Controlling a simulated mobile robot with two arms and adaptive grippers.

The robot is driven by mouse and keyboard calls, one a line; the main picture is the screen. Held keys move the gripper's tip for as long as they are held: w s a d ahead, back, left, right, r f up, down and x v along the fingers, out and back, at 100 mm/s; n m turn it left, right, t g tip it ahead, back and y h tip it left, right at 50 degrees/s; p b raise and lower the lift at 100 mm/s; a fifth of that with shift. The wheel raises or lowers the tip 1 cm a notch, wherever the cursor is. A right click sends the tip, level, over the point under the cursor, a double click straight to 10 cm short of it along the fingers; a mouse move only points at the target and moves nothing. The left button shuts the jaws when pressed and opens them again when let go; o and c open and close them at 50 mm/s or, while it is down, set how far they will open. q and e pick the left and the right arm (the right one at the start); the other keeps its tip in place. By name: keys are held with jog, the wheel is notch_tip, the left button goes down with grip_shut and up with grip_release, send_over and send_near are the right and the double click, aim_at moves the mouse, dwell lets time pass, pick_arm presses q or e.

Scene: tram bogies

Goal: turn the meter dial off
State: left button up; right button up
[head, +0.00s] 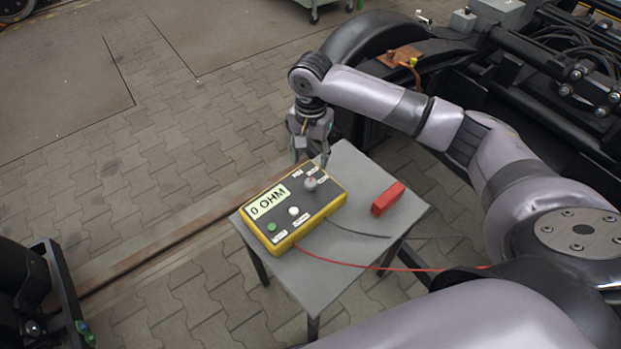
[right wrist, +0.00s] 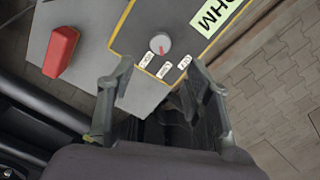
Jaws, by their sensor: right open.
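The yellow and black meter (head: 292,207) lies on a small grey table, its display reading "0 OHM". Its grey dial (head: 310,183) is near the far right end of the panel. In the right wrist view the dial (right wrist: 160,43) shows a red pointer mark and several white labels beside it. My right gripper (head: 311,160) is open and empty just beyond the meter's far end, near the dial and not around it. In the right wrist view its fingers (right wrist: 150,95) are spread, with the dial ahead, beyond the fingertips. My left gripper is not in view.
A red block (head: 388,198) lies on the grey table (head: 345,165) right of the meter. A red lead (head: 380,267) and a black lead (head: 355,231) run from the meter. A rail (head: 150,250) crosses the paved floor. Dark bogie parts (head: 540,60) stand at the right.

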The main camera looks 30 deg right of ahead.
aim_at(311, 182)
notch_tip(311, 182, down, 10)
jog(key=shift+r+b, duration=0.15)
jog(key=shift+b, duration=0.2)
grip_shut()
dwell(0.5)
